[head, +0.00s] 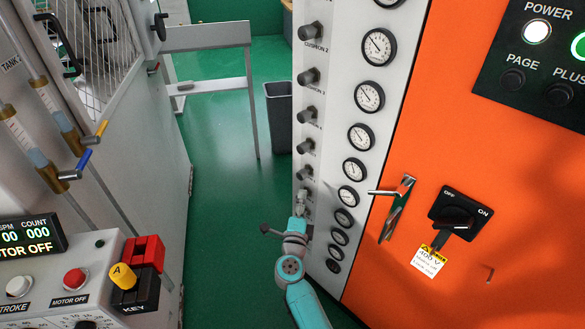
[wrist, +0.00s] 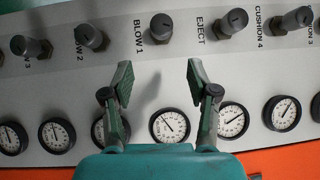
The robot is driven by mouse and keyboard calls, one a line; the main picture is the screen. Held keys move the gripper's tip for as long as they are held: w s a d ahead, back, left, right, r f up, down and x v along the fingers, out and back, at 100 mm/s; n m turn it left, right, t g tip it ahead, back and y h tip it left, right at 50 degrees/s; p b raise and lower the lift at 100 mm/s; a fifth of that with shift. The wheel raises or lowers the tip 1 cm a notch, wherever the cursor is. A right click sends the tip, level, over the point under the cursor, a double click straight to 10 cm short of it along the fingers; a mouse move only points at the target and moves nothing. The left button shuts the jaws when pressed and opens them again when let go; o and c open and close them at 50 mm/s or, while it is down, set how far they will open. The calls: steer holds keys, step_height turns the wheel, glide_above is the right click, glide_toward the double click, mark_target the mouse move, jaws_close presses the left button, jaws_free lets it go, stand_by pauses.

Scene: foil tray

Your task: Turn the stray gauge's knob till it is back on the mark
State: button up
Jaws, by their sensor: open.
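A white panel carries a row of dark knobs, each with a round white gauge. In the wrist view the BLOW 1 knob (wrist: 161,27) lies beyond my open, empty gripper (wrist: 159,72), roughly in line with the gap between its fingers and not touched. A gauge (wrist: 169,124) shows between the finger bases. The EJECT knob (wrist: 233,20) and its gauge (wrist: 233,120) are to the right, with the CUSHION 4 knob (wrist: 298,17) farther right. Needle angles differ; which gauge is stray I cannot tell. In the head view my gripper (head: 301,200) is at the lower knobs.
An orange cabinet face (head: 480,180) with a metal handle (head: 397,207) and an OFF/ON switch (head: 458,212) stands right of the panel. A grey bin (head: 279,118) and metal frame (head: 207,45) stand behind. Neighbouring knobs are close on both sides.

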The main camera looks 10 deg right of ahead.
mark_target(301, 179)
steer(key=x, duration=0.8)
steer(key=a+x, duration=0.1)
steer(key=x, duration=0.3)
steer(key=shift+w+a+r, duration=0.1)
steer(key=shift+w+r, duration=0.1)
steer(key=shift+w, duration=0.05)
jaws_close()
